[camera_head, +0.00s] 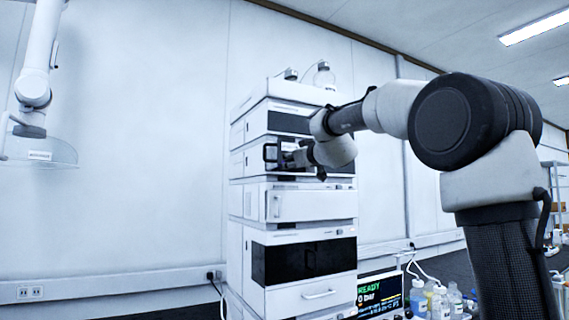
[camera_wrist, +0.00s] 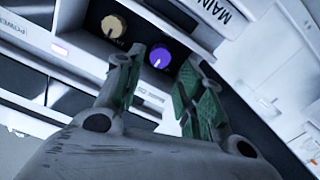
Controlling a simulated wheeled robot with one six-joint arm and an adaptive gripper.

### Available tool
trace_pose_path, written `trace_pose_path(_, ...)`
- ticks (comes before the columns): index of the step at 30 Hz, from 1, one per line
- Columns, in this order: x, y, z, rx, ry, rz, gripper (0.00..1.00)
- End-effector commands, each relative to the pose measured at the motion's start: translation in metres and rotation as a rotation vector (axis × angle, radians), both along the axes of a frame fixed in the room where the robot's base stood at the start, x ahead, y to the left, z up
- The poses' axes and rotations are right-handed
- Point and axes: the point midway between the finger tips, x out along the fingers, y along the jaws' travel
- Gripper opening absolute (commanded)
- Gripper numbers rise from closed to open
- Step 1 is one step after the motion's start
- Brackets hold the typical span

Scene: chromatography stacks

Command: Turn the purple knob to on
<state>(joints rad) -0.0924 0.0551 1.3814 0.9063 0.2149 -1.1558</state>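The purple knob (camera_wrist: 160,56) shows in the wrist view on a dark recessed panel. It is round, with a pale pointer line toward its lower left. My gripper (camera_wrist: 159,64) is open, with green-padded fingers on either side of the knob's place in the picture. The fingertips appear close to the knob; I cannot tell whether they touch it. Nothing is held between them. In the head view my gripper (camera_head: 291,158) is at the front of the instrument stack (camera_head: 297,246), and the knob cannot be made out there.
A yellow knob (camera_wrist: 113,26) sits to the upper left of the purple one, close to my left finger. Bottles (camera_head: 325,77) stand on the stack. More bottles (camera_head: 437,300) and a lit screen (camera_head: 379,293) are at the lower right. A white jointed extraction arm (camera_head: 33,88) hangs at left.

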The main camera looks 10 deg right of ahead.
Motion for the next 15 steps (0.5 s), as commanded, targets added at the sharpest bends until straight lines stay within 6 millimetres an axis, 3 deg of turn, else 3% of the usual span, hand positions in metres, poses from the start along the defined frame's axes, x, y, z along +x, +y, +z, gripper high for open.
trace_pose_path(9,0.050,0.014,-0.001,0.003,0.002,0.002,0.38)
trace_pose_path(15,0.064,0.018,-0.001,0.005,0.002,0.002,0.38)
